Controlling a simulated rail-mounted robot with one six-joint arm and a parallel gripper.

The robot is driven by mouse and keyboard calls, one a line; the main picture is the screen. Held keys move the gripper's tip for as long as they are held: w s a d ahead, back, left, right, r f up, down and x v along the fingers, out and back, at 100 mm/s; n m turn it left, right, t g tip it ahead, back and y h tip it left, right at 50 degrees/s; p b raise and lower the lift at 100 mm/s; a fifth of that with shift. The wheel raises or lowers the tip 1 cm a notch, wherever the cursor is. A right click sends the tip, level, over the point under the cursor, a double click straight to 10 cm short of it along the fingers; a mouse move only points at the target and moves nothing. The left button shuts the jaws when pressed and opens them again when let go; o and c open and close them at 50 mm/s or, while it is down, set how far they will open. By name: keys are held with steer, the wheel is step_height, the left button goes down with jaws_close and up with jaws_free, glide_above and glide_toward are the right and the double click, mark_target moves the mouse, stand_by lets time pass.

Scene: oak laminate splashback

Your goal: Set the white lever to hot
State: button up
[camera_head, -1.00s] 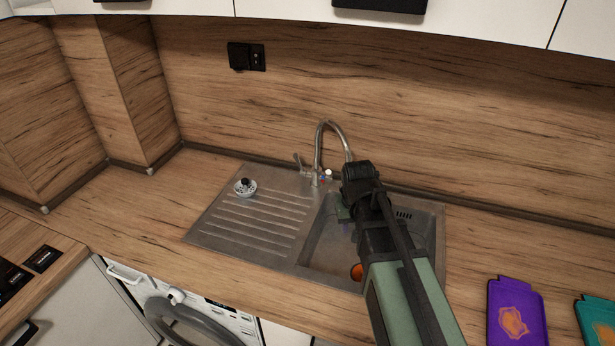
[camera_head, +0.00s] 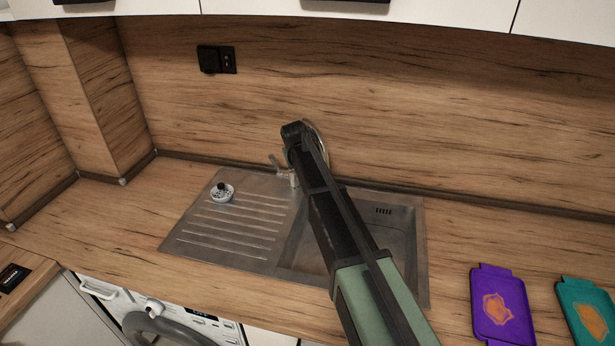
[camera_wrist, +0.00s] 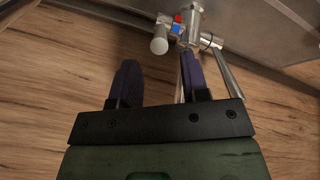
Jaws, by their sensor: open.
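The chrome tap (camera_head: 293,180) stands at the back of the steel sink; my arm hides much of it in the head view. In the wrist view the tap body (camera_wrist: 192,28) shows at the top, with a red and a blue mark beside the white lever (camera_wrist: 159,44). The lever's rounded white end lies between the lines of my two fingers, just past the tips. My gripper (camera_wrist: 158,68) is open and empty. Its right finger overlaps the tap body in the picture; I cannot tell whether they touch.
The wooden splashback (camera_head: 430,120) rises close behind the tap. A purple board (camera_head: 502,305) and a teal board (camera_head: 590,318) lie at the right of the counter.

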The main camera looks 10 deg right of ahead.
steer(key=b+x, duration=0.4)
steer(key=x, duration=0.2)
steer(key=shift+s+f+b, duration=0.1)
steer(key=shift+f+b, duration=0.05)
steer(key=shift+b, duration=0.15)
steer(key=shift+w+f+b, duration=0.25)
steer(key=shift+f+b, duration=0.05)
steer(key=shift+d+r, duration=0.1)
steer(key=shift+r, duration=0.05)
jaws_close()
